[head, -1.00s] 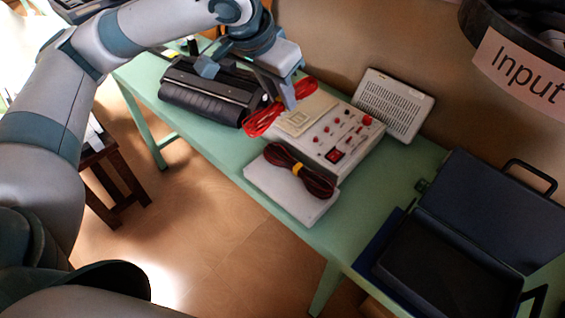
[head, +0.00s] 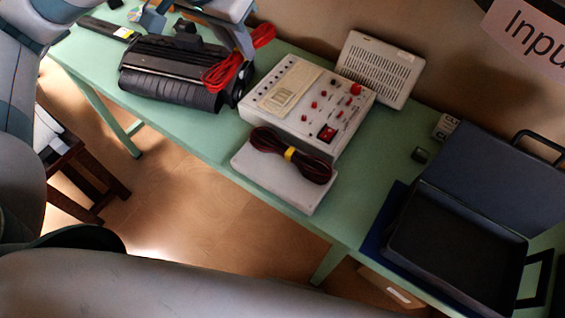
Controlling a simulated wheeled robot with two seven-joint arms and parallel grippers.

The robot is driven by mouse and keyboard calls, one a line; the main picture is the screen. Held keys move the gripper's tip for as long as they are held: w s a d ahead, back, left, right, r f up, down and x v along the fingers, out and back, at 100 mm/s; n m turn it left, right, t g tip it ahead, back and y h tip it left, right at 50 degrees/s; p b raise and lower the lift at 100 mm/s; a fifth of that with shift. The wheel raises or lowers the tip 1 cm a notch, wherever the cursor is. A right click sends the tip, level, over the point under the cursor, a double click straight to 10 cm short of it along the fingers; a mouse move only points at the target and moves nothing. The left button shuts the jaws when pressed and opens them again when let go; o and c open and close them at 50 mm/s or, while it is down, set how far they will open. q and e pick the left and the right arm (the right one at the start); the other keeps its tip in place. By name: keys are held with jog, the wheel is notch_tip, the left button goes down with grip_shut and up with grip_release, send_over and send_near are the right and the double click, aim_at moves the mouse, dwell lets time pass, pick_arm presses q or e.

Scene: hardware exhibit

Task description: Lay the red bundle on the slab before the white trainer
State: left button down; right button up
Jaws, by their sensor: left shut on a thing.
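The red bundle (head: 223,74) is a coil of bright red cable, held between the fingers of my left gripper (head: 245,46), which is shut on it. It shows over the right part of the black machine, left of the white trainer. The white trainer (head: 345,113) is a box with red knobs, a red switch and a beige panel. The slab (head: 267,180) is a flat, pale plate in front of the trainer. A dark red-and-black cable bundle (head: 265,143) with a yellow tie lies on the slab. My right gripper is not in view.
A black ribbed machine (head: 163,78) stands left on the green table (head: 345,205). A white louvred box (head: 375,68) leans behind the trainer. An open dark case (head: 447,250) fills the right end. The slab's front part is bare.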

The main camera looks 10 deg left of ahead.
aim_at(271, 177)
pick_arm(q)
jog(key=shift+d+f+m, duration=0.25)
jog(key=shift+f+m, duration=0.05)
jog(key=shift+f, duration=0.05)
jog(key=s+d+f+m+g+h, duration=0.1)
jog(key=s+d+f+m+g, duration=0.2)
jog(key=s+d+f+m, duration=0.2)
jog(key=s+d+f+m+g+h+b, duration=0.1)
jog(key=s+d+f+m+g, duration=0.2)
jog(key=d+f+m, duration=0.8)
jog(key=s+d+m, duration=0.2)
jog(key=d, duration=0.1)
jog(key=shift+s+f+h, duration=0.15)
jog(key=shift+h, duration=0.25)
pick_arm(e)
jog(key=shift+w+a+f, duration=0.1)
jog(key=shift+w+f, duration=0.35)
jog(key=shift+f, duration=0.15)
pick_arm(q)
jog(key=shift+a, duration=0.1)
